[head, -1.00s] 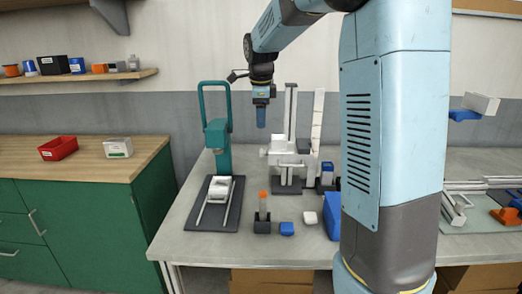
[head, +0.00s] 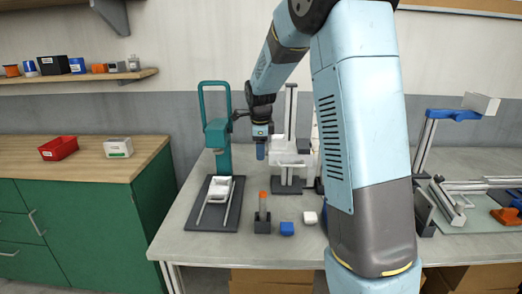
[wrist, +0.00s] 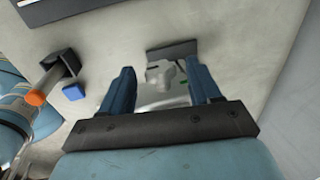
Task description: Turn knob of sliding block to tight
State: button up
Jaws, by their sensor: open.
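The white sliding block (head: 291,146) sits on an upright post (head: 290,108) with a dark base, right of my gripper in the head view. My gripper (head: 261,152) points down beside the block's left side, about level with it. In the wrist view my gripper (wrist: 162,80) has its two blue fingers apart. A pale grey knob-like part (wrist: 161,72) shows between the fingertips, with a gap on both sides. I cannot tell how the knob is turned. In the head view the knob's place is hidden by my gripper.
A teal stand (head: 217,135) is close on the left of my gripper. A dark base plate (wrist: 172,50) shows beyond the fingers.

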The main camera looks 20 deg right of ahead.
jog(key=shift+w+d+f, duration=0.1)
jog(key=shift+f, duration=0.35)
jog(key=c, duration=1)
